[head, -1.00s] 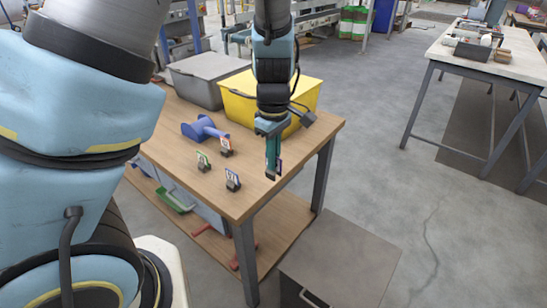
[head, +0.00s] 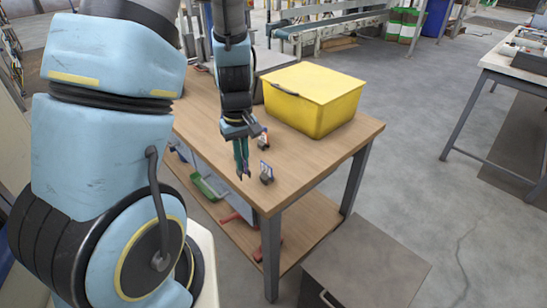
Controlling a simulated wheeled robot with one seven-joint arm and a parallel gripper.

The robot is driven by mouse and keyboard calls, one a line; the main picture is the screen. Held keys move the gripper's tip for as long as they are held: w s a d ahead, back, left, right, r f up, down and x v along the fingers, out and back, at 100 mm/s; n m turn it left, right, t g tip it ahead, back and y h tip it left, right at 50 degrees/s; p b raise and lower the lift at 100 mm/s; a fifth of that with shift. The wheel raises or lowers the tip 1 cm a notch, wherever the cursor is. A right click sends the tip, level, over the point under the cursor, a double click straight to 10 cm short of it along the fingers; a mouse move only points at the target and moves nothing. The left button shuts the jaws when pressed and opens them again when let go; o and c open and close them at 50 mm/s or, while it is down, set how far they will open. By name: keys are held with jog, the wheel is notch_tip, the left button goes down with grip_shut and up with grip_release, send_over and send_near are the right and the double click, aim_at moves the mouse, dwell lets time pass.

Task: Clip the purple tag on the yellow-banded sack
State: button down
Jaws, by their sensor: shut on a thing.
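My gripper (head: 243,174) points down over the near-left edge of the wooden table (head: 320,166). It is shut, and the purple tag in its jaws can hardly be made out at this size. The spot on the table's right part where that tag stood is bare. One tag with a dark clip (head: 266,173) stands just right of my fingers, and another tag (head: 262,139) stands behind it. No yellow-banded sack can be made out.
A grey cabinet (head: 366,262) stands on the floor in front. The floor at right is open.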

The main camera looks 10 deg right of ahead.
jog(key=w+a+f+m, duration=0.1)
jog(key=w+a+f, duration=0.1)
jog(key=a, duration=0.6)
jog(key=w+a+f+m, duration=0.1)
jog(key=w+a+m, duration=0.1)
jog(key=w+a, duration=0.3)
jog(key=a, duration=0.2)
jog(key=shift+a+f, duration=0.35)
jog(key=shift+a, duration=0.05)
